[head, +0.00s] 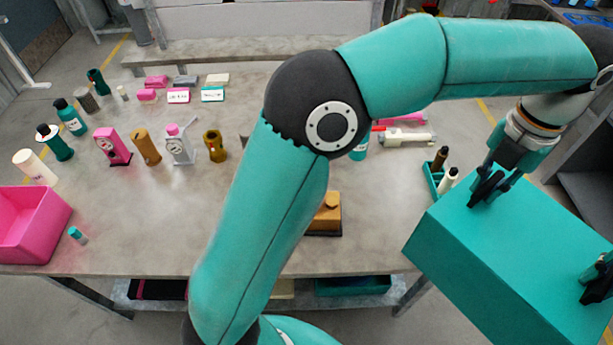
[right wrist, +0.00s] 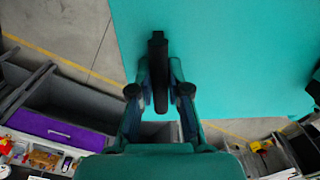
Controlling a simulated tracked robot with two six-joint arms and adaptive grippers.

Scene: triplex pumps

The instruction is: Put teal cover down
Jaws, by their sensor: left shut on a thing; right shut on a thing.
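The teal cover (head: 500,250) is a large box shape at the right of the head view, overlapping the table's right front edge. It sits at an angle, and what is under it is hidden. My left gripper (head: 487,190) is shut on a dark handle on the cover's top, near its far left side. My right gripper (head: 597,283) is at the right picture edge, shut on a second dark handle. In the right wrist view, the right gripper (right wrist: 158,92) closes around a black handle (right wrist: 158,50), with the cover's flat teal face (right wrist: 230,60) beyond it.
The grey table (head: 150,225) carries a pink bin (head: 35,225) at left, several bottles and small parts, and a brown block (head: 326,215) partly behind my left arm. A small teal rack (head: 433,183) with two bottles stands close to the cover's left corner. Floor shows beyond the table.

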